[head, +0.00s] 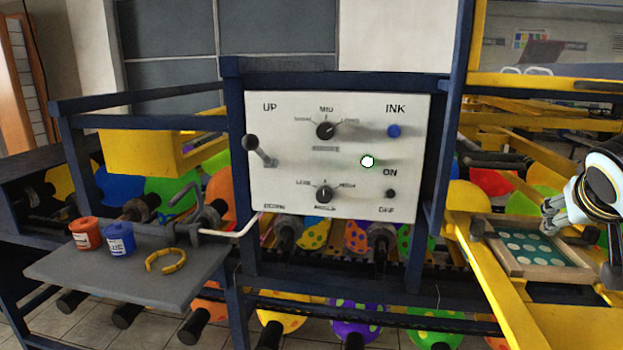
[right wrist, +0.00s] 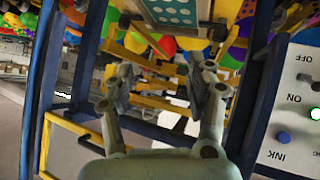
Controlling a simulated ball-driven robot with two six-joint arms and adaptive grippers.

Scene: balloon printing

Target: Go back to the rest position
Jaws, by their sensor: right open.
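My right gripper (head: 556,212) is at the right edge of the head view, close to the framed printing screen (head: 525,250) with pale dots on green. It is open and empty in the right wrist view (right wrist: 165,95), with clear space between its two fingers. My left gripper is in neither view.
A grey shelf (head: 130,265) at the left carries a red jar (head: 85,234), a blue jar (head: 119,239) and a yellow ring-like piece (head: 166,261). Dark blue posts and yellow rails (head: 500,290) frame the machine. Several colored balloons (head: 356,331) sit behind and below.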

